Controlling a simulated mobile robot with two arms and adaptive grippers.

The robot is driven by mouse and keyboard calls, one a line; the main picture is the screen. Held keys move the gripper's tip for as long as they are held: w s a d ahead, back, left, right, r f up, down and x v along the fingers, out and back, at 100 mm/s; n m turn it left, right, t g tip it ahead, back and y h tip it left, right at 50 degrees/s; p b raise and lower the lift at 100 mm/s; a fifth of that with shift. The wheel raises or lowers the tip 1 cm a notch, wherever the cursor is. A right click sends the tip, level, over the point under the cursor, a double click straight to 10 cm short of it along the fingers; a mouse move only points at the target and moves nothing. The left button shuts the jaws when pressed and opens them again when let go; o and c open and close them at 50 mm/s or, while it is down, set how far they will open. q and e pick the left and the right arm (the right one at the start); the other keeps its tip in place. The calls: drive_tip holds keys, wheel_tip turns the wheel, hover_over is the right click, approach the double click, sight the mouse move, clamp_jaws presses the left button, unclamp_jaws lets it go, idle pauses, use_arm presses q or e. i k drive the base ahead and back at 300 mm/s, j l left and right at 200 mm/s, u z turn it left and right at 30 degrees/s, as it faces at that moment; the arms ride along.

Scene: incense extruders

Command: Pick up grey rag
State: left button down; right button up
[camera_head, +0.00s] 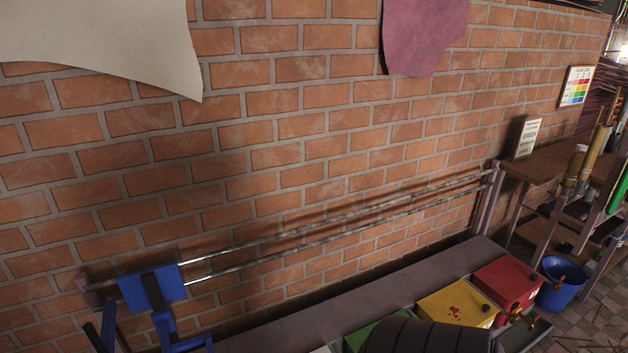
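A pale grey-white cloth (95,40) hangs against the brick wall at the top left; its upper part is cut off by the picture edge. It is the only greyish cloth in view, but I cannot tell for sure that it is the grey rag. A purple cloth (425,35) hangs further right on the same wall. Neither of my grippers can be made out in this view.
Two metal rails (330,240) run along the wall from a blue fixture (153,288). Below are a yellow box (455,308) and a red box (507,283). A blue bucket (562,284) stands right, near a wooden table (545,165). A dark ribbed shape covers the bottom.

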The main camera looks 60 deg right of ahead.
sight(590, 266)
drive_tip(key=z, duration=3.7)
